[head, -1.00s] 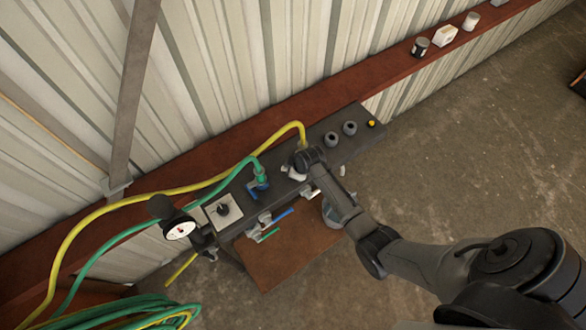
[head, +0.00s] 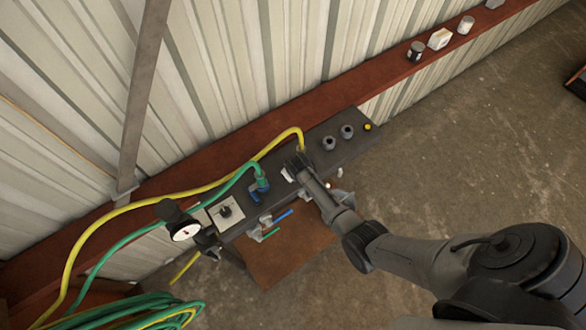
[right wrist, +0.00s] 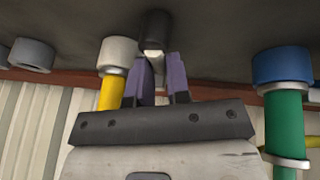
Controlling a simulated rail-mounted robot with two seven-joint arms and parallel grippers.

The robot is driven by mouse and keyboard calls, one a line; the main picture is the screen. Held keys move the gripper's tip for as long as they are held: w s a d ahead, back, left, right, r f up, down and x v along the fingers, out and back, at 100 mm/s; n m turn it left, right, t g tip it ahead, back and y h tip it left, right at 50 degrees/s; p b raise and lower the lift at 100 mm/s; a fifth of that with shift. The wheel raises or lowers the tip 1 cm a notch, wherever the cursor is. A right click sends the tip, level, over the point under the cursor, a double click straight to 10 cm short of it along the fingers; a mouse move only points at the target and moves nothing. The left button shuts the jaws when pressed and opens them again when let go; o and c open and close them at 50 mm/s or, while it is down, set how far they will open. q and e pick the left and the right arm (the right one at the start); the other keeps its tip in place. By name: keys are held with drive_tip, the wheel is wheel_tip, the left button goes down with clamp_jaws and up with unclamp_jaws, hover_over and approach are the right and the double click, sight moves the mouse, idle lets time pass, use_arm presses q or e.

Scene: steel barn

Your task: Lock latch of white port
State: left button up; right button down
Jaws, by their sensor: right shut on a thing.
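The white port (right wrist: 118,52) with the yellow hose (right wrist: 110,92) in it is left of my right gripper in the right wrist view. My right gripper (right wrist: 160,68) is shut on a dark handle with a pale tip (right wrist: 153,42), apparently the white port's latch; its exact angle is hard to tell. In the head view my right gripper (head: 298,170) is over the dark manifold (head: 320,158) and hides most of the white port. A white piece (head: 287,175) shows just left of it. My left gripper is not in view.
The blue port (right wrist: 283,66) with the green hose (right wrist: 288,115) is to the right in the wrist view. A dial gauge (head: 186,232) stands at the manifold's left end. Two bare grey ports and a yellow button (head: 368,127) are toward its right end.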

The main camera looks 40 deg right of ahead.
drive_tip(key=shift+d+m, duration=0.1)
drive_tip(key=shift+m, duration=0.3)
drive_tip(key=c, duration=1.1)
unclamp_jaws()
drive_tip(key=shift+s+r, duration=0.1)
drive_tip(key=shift+r, duration=0.2)
drive_tip(key=p+v, duration=0.1)
drive_tip(key=v, duration=1.2)
drive_tip(key=shift+a, duration=0.35)
